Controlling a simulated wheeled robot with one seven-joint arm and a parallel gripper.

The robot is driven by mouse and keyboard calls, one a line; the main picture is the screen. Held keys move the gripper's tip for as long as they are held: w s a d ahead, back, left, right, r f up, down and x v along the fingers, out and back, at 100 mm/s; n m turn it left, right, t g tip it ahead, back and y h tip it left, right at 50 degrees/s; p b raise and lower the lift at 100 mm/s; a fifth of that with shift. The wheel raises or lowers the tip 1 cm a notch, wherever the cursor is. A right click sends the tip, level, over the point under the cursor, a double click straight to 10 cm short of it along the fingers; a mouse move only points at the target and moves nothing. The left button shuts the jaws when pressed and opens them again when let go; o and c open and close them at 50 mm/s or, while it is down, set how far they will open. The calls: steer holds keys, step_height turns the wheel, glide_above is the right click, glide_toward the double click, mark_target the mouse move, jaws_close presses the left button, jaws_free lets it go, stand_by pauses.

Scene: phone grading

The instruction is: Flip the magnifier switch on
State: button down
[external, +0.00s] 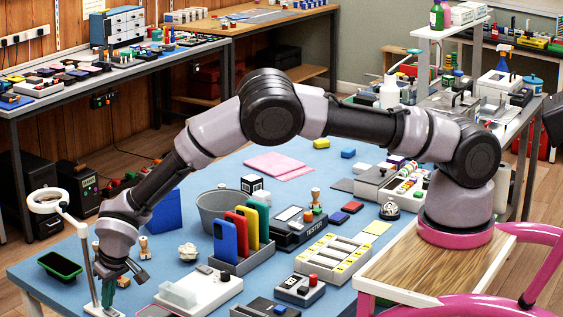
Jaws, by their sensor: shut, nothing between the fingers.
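The magnifier (46,200) is a white ring head on a thin white stem at the left front of the blue table. Its stem slants down to a white foot (101,310) at the table's front edge. My gripper (110,287) points down just beside the lower stem, a little above the foot. It looks shut and empty. A small dark green part shows at the fingertips, and I cannot tell what it belongs to. The magnifier's switch is too small or hidden to make out, so I cannot tell its position or whether my fingertips touch it.
A dark green tray (60,266) lies left of the stem. A white box (198,289), crumpled paper (188,252) and wooden stamps (144,247) are right of my gripper. A rack with upright phones (225,241) and a tester (298,228) fill the middle.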

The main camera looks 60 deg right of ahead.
steer(key=shift+f, duration=0.2)
steer(key=shift+w+f+g, duration=0.15)
steer(key=shift+f+g, duration=0.05)
steer(key=shift+g, duration=0.1)
steer(key=shift+s, duration=0.95)
steer(key=shift+r, duration=0.1)
